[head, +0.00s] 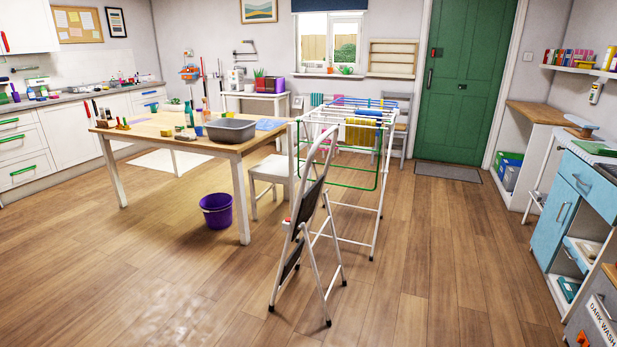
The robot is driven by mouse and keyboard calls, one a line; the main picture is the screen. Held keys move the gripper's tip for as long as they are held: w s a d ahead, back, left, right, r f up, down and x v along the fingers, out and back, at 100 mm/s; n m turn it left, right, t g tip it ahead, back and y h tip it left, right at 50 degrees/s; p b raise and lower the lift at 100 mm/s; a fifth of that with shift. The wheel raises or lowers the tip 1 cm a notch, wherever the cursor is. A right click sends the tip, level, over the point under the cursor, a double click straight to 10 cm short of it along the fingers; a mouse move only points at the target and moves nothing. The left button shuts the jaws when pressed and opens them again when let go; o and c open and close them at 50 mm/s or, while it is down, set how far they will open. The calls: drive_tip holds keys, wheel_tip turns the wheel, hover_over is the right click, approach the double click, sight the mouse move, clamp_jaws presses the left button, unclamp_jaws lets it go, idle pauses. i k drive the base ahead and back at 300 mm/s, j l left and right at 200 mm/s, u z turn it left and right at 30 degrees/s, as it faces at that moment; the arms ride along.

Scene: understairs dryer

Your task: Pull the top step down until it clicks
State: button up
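A white-framed step ladder (328,250) stands on the wooden floor near the middle of the head view. Its legs are partly spread. Its dark top step (311,203) is tilted up steeply, nearly in line with the frame, not level. A second dark step (291,259) below it is also steeply tilted. A small red part shows on the left of the frame beside the top step. My gripper is not in view, and nothing is seen touching the ladder.
A white drying rack (374,200) with cloths stands close behind the ladder. A wooden table (150,127) with a grey tub (231,130), a white stool (270,172) and a purple bucket (216,210) are to the left. A blue cabinet (560,212) stands at the right.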

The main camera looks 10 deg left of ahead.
sight(308, 202)
drive_tip(key=i+j+u, duration=0.15)
drive_tip(key=i+u, duration=0.15)
drive_tip(key=i, duration=0.4)
drive_tip(key=i+u, duration=0.3)
drive_tip(key=i, duration=0.4)
drive_tip(key=i+l+u, duration=0.35)
drive_tip(key=i, duration=0.35)
drive_tip(key=i+j, duration=0.2)
drive_tip(key=i, duration=0.35)
drive_tip(key=i+j+z, duration=0.1)
drive_tip(key=i, duration=0.4)
drive_tip(key=i+j+z, duration=0.1)
drive_tip(key=i+j, duration=0.2)
drive_tip(key=i, duration=0.25)
drive_tip(key=i+j+z, duration=0.15)
drive_tip(key=i+j, duration=0.05)
drive_tip(key=i, duration=0.1)
